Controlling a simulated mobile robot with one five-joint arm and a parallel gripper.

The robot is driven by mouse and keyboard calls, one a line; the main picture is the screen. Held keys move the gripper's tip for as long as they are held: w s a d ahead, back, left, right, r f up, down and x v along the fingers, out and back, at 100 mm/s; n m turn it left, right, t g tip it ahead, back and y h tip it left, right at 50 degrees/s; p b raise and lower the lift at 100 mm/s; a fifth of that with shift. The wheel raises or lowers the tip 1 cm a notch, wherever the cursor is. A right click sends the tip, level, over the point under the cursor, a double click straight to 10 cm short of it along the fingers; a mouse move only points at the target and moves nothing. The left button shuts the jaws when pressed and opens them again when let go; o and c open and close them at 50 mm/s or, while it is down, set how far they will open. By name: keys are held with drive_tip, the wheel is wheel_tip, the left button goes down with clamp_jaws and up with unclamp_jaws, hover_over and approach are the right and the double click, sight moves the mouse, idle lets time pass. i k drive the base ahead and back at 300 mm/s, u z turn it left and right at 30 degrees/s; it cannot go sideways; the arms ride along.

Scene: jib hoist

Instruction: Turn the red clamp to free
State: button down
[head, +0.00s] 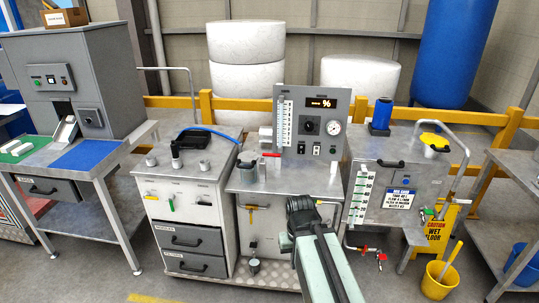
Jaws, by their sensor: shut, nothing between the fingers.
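A small red bar-shaped handle (272,155) lies on top of the middle cabinet, in front of the upright gauge panel. It may be the red clamp, but it is too small to tell. My gripper (301,205) is in front of that cabinet, nearer to me and to the lower right of the red handle, apart from it. The gripper is dark, shut and empty; its fingertips are hard to make out. My arm hides part of the cabinet's front.
The gauge panel (312,122) stands behind the red handle. A white drawer cabinet (190,218) is at left, a grey tank (400,180) at right. Red valve handles (383,256) sit low under the tank. A yellow bucket (439,278) stands on the floor at right.

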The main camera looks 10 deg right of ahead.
sight(271, 154)
drive_tip(key=u, duration=0.05)
drive_tip(key=i, duration=1)
drive_tip(key=z, duration=0.05)
